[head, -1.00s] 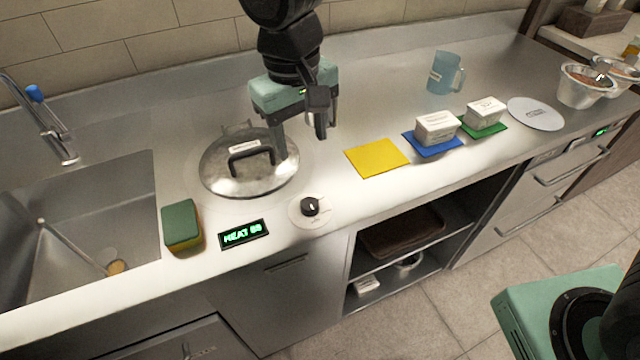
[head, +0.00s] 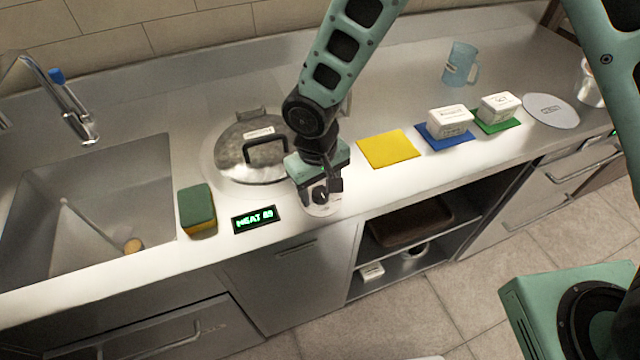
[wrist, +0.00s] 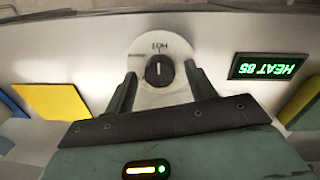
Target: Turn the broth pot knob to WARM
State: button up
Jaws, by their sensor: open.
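The broth pot knob (wrist: 159,71) is a small black dial on a round pale plate (wrist: 150,98) at the counter's front edge. My gripper (head: 320,197) is over the knob, pointing down. Its open fingers stand on either side of the knob, with a gap on each side. The lidded pot (head: 237,165) sits behind, partly hidden by my arm.
A green and yellow sponge (head: 197,212) and the sink (head: 75,215) are to the left. To the right are a yellow mat (head: 389,149), white tubs on blue (head: 450,121) and green (head: 498,107) mats, a blue jug (head: 460,64) and a grey disc (head: 551,110).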

jog(key=shift+f, duration=0.1)
jog(key=c, duration=1)
jog(key=shift+o, duration=0.2)
jog(key=shift+n, duration=0.3)
jog(key=n, duration=0.5)
jog(key=shift+b, duration=0.4)
jog(key=n, duration=0.6)
jog(key=shift+y, duration=0.3)
jog(key=o, duration=1)
jog(key=shift+c, duration=0.2)
